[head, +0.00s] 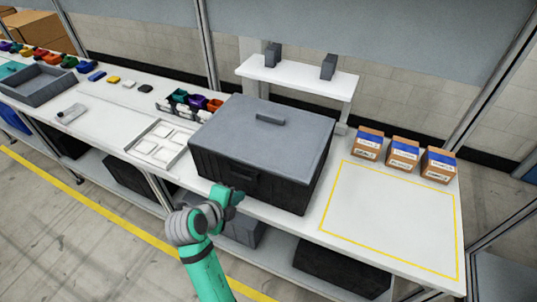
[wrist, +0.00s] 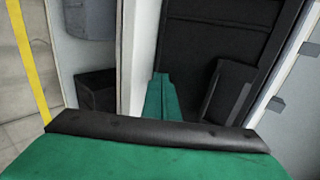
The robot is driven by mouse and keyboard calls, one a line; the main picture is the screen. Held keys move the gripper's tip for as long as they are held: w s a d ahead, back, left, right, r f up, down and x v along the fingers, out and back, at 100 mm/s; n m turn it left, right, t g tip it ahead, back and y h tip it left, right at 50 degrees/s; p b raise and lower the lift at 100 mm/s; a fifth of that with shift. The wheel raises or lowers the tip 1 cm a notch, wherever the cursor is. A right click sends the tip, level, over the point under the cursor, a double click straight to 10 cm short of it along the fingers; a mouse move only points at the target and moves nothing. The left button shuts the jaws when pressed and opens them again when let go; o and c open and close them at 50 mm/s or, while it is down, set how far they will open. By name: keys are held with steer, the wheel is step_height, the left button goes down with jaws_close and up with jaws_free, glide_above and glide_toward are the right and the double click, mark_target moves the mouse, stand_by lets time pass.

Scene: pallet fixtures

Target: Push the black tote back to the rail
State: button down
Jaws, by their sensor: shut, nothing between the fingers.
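The black tote (head: 250,175) with a grey lid stands upright on the white workbench, its front face close to the front edge. In the wrist view its dark front (wrist: 210,35) fills the upper right, with a protruding handle piece (wrist: 232,85). My gripper (head: 238,196) is shut and empty, low at the left part of the tote's front face. Its green fingers (wrist: 160,85) point toward that face in the wrist view; I cannot tell whether they touch it. I cannot make out a rail; the tote hides the bench behind it.
A white raised shelf (head: 300,76) with two grey blocks stands behind the tote. Small coloured bins (head: 195,102) and a white tray (head: 160,145) lie left. Three cardboard boxes (head: 403,154) stand right, behind a clear yellow-outlined area (head: 390,215). More totes sit on the lower shelf.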

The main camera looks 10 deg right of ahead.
steer(key=shift+w, duration=0.1)
steer(key=shift+w+d, duration=1.45)
steer(key=shift+w, duration=0.5)
steer(key=shift+w+d, duration=1.45)
steer(key=shift+w, duration=0.55)
steer(key=shift+w+d, duration=1.45)
steer(key=shift+w, duration=0.5)
steer(key=shift+s+a, duration=0.9)
steer(key=shift+s, duration=0.35)
steer(key=shift+s+a, duration=0.9)
steer(key=shift+s, duration=0.3)
